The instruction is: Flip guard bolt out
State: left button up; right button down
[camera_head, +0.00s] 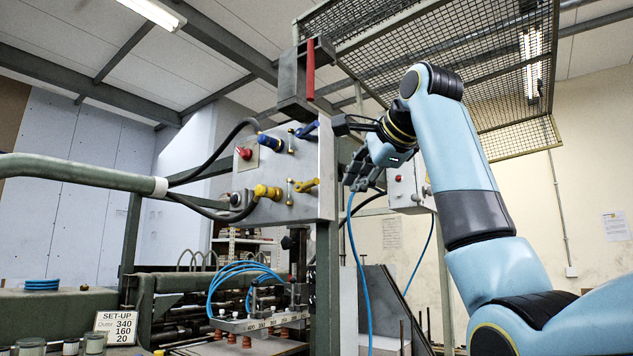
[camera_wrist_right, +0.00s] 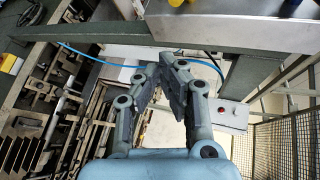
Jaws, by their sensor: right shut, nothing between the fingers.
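No part in view is marked as the guard bolt, so I cannot tell which it is. A grey panel box (camera_head: 300,160) carries a blue lever (camera_head: 307,129) at the top and a yellow lever (camera_head: 306,185) below. A mesh guard (camera_head: 450,60) hangs overhead at the right. A dark bracket with a red bar (camera_head: 310,70) stands above the box. My right gripper (camera_head: 360,180) is just right of the panel box, apart from the levers. In the right wrist view the gripper (camera_wrist_right: 165,62) is shut and empty. My left gripper is not in view.
A second small box with a red button (camera_head: 400,182) is behind my right gripper; it also shows in the wrist view (camera_wrist_right: 226,112). A green post (camera_head: 327,280) stands below the panel. Blue hoses (camera_head: 362,260) hang nearby. A set-up sign (camera_head: 116,327) is at lower left.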

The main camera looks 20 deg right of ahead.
jog(key=s+r+t, duration=0.2)
jog(key=s+r, duration=0.2)
jog(key=r, duration=0.5)
jog(key=s+r+t+b, duration=0.1)
jog(key=s+r, duration=0.3)
jog(key=r, duration=0.6)
jog(key=shift+a+r+n+t+y, duration=0.15)
jog(key=shift+a+n+t+y, duration=0.25)
jog(key=shift+t, duration=0.3)
jog(key=shift+w, duration=0.1)
jog(key=w+a+p, duration=0.2)
jog(key=w+p, duration=0.4)
jog(key=w, duration=0.4)
jog(key=s+a, duration=0.1)
jog(key=s+a+p, duration=0.1)
jog(key=a, duration=0.1)
